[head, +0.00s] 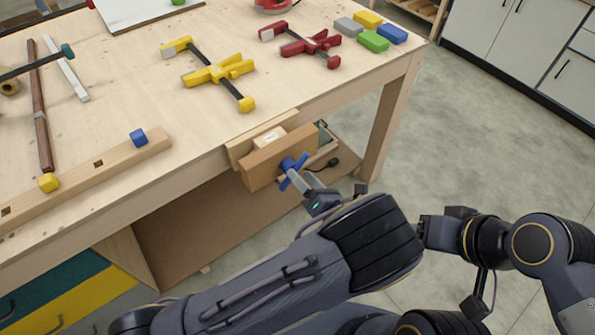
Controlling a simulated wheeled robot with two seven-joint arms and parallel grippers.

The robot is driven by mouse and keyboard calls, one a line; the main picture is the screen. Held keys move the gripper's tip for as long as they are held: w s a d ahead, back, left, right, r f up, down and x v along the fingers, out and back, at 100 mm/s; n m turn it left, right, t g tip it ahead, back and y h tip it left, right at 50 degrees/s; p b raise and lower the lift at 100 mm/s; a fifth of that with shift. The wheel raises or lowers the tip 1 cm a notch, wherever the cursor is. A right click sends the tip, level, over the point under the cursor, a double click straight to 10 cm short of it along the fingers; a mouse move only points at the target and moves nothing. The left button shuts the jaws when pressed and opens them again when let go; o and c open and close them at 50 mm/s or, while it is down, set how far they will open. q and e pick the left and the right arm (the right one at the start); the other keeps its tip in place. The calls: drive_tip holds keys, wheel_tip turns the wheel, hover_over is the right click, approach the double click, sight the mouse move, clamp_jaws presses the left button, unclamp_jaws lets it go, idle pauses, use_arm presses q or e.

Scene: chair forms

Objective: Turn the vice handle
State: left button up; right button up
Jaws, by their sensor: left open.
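The vice (270,165) has a wooden front jaw on the front edge of the workbench (130,95). A pale wood block (268,138) shows at the top of the jaws. The blue vice handle (301,161) is on the outer face of the front jaw. My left gripper (295,179) is open at the handle, with a grey finger overlapping it in the head view. I cannot tell whether they touch, and my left wrist hides part of the gripper. My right gripper (430,232) is to the right, away from the vice, and its fingers are not clear.
A yellow clamp (218,72), a red clamp (303,44) and several coloured blocks (374,41) lie on the bench. Open floor (480,130) is to the right.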

use_arm(q)
drive_tip(key=v, duration=0.4)
drive_tip(key=shift+s, duration=0.1)
idle(0.3)
